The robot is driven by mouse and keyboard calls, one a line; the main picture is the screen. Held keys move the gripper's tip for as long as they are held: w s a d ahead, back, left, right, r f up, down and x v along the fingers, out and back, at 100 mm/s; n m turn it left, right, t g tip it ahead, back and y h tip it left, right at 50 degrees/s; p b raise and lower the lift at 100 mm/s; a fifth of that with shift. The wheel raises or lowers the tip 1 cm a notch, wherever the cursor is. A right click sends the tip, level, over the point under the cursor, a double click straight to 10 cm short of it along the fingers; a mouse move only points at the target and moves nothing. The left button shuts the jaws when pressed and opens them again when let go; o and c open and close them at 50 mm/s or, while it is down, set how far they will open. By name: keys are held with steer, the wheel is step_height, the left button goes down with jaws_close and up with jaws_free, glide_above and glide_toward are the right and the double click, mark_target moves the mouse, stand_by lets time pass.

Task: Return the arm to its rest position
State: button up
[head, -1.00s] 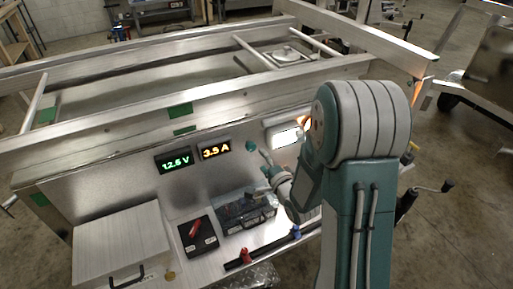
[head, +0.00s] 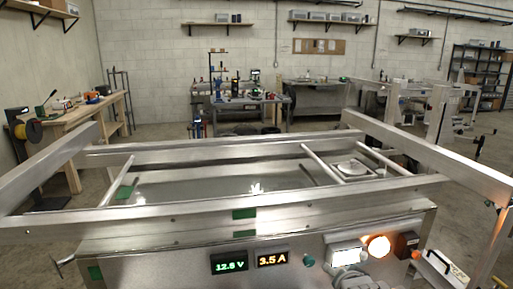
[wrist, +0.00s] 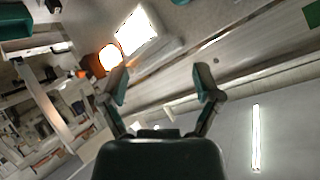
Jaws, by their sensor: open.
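My gripper (wrist: 163,80) shows in the wrist view with its two teal-tipped fingers spread apart and nothing between them. Beyond the fingers are a grey metal panel and rail, tilted in the picture. A lit orange lamp (wrist: 109,57) and a lit white lamp (wrist: 136,30) are up and left of the fingers, apart from them. In the head view, the gripper cannot be made out. A pale rounded part at the bottom edge, below the white lamp (head: 346,256), may be my arm; the rest of the arm is out of view.
A wooden bench (head: 75,125) stands left and a work table (head: 240,105) stands behind.

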steer(key=s+a+r+n+g, duration=0.1)
steer(key=s+r+n+g, duration=0.1)
steer(key=s, duration=0.7)
steer(key=s+a+r+n+g, duration=0.2)
steer(key=s+n, duration=0.3)
steer(key=s, duration=0.5)
steer(key=shift+s+a+r+g+y, duration=0.3)
steer(key=shift+r+g, duration=0.25)
steer(key=shift+g, duration=0.25)
